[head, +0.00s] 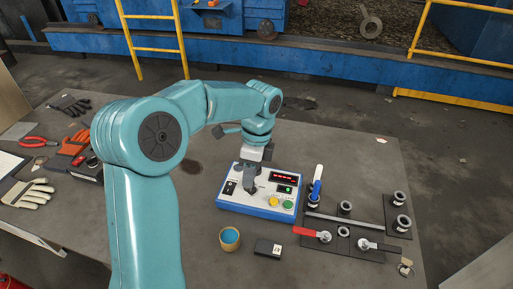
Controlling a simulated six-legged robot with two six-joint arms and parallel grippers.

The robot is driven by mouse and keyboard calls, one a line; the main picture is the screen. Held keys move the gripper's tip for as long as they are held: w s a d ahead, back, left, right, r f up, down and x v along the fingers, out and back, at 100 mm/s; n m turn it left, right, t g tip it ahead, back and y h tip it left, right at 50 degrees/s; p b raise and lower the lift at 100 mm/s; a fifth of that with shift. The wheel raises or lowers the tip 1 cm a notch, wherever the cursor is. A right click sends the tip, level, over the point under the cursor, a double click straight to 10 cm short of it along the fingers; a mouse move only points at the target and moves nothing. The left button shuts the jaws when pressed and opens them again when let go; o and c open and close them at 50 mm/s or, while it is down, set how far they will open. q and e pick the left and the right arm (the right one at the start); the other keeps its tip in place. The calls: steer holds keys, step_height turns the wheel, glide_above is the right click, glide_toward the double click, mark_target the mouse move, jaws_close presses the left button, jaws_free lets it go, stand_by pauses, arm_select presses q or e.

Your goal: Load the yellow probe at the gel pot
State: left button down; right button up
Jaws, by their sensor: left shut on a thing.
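My left gripper (250,186) points down at the white and blue control box (262,211). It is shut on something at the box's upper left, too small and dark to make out. The gel pot (229,238), a small tan cup with blue gel inside, stands on the table in front of the box. I cannot make out a yellow probe. A white and blue stick (317,182) stands nearly upright at the box's right. My right gripper is not in view.
Right of the box are dark plates with grey pipe fittings, a red-handled valve (312,233) and a grey-handled one. A small black block (268,248) lies beside the pot. Red pliers (36,142) and gloves (27,192) lie at the left.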

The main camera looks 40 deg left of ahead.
arm_select(q)
steer(key=s+d+f+g+b, duration=0.1)
steer(key=s+d+f, duration=0.15)
steer(key=s, duration=0.75)
steer(key=shift+m+g, duration=0.3)
steer(key=shift+m, duration=0.1)
steer(key=f+b, duration=0.1)
steer(key=b, duration=0.1)
steer(key=f+b, duration=0.1)
steer(key=f, duration=0.1)
steer(key=f+b, duration=0.1)
steer(key=b, duration=0.1)
steer(key=shift+w+d+f+b, duration=0.2)
steer(key=shift+d+f+b, duration=0.1)
steer(key=shift+d, duration=0.1)
steer(key=shift+f+b, duration=0.4)
steer(key=shift+f, duration=0.15)
stand_by(1.2)
step_height(320, 180, up, 7)
steer(key=p, duration=0.7)
steer(key=shift+w, duration=0.1)
stand_by(0.7)
